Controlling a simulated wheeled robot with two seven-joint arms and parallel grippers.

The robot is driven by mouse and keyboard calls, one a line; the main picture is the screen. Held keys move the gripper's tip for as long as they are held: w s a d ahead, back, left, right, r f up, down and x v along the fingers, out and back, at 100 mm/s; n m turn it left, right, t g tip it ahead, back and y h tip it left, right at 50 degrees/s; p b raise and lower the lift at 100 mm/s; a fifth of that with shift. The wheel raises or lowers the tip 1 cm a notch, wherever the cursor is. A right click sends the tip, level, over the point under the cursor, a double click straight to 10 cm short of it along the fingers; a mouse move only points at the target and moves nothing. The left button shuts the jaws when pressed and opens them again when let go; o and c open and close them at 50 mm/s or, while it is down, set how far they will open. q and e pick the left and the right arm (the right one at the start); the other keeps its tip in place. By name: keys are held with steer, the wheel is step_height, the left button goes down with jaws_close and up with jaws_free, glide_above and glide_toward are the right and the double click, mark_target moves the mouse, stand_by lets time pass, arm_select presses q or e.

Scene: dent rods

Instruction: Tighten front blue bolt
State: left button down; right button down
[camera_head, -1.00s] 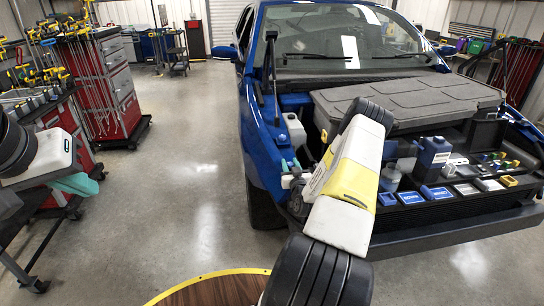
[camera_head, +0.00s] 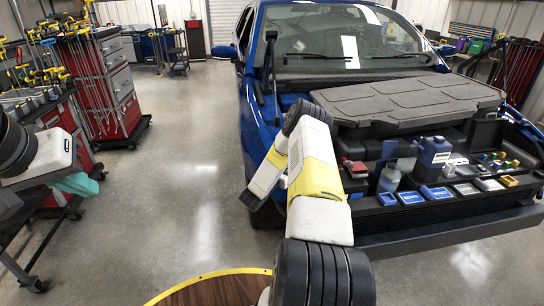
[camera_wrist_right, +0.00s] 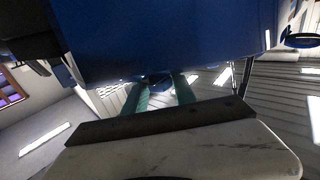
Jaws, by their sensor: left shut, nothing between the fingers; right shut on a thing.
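The front blue bolt cannot be made out in the head view; the left front corner of the engine bay is covered by my right arm. My right gripper (camera_wrist_right: 161,84) shows two teal fingers in the right wrist view, with a small dark blue piece (camera_wrist_right: 159,78) between their tips. Whether that piece is a bolt or a rod end is unclear. A large blue surface (camera_wrist_right: 165,35) fills the view just above it. In the head view the right fingertips are hidden. My left gripper (camera_head: 82,184) is shut and empty at the far left, away from the truck.
The blue truck (camera_head: 262,140) stands with its engine bay open. Red tool carts (camera_head: 120,90) stand at left. The floor between is clear.

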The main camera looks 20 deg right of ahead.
steer(key=shift+r+m+g, duration=0.15)
steer(key=shift+m+g, duration=0.15)
steer(key=c, duration=1)
jaws_free()
steer(key=shift+s+a, duration=0.15)
steer(key=shift+a, duration=0.25)
steer(key=v, duration=0.7)
